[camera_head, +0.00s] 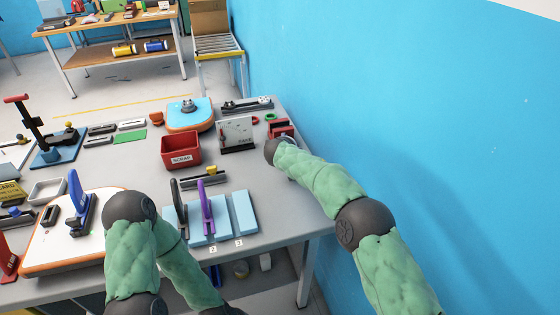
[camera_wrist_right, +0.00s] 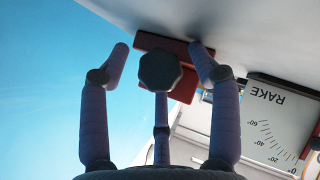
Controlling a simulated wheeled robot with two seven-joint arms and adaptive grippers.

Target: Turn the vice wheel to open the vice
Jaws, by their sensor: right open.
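The red vice (camera_head: 281,128) stands at the right back edge of the bench, partly hidden by my right arm. In the right wrist view, the red vice body (camera_wrist_right: 180,90) lies beyond a dark, many-sided vice wheel (camera_wrist_right: 160,70). My right gripper (camera_wrist_right: 158,48) is open, with one finger on each side of the wheel and a third finger below it. Whether any finger touches the wheel I cannot tell. The vice jaws are not clearly seen. My left arm is bent over the bench front; its gripper is not in view.
A rake gauge plate (camera_head: 237,134) stands close left of the vice; it also shows in the wrist view (camera_wrist_right: 270,125). A red scrap bin (camera_head: 181,151) and an orange-edged blue board (camera_head: 190,115) are farther left. The blue wall (camera_head: 400,100) rises close to the right.

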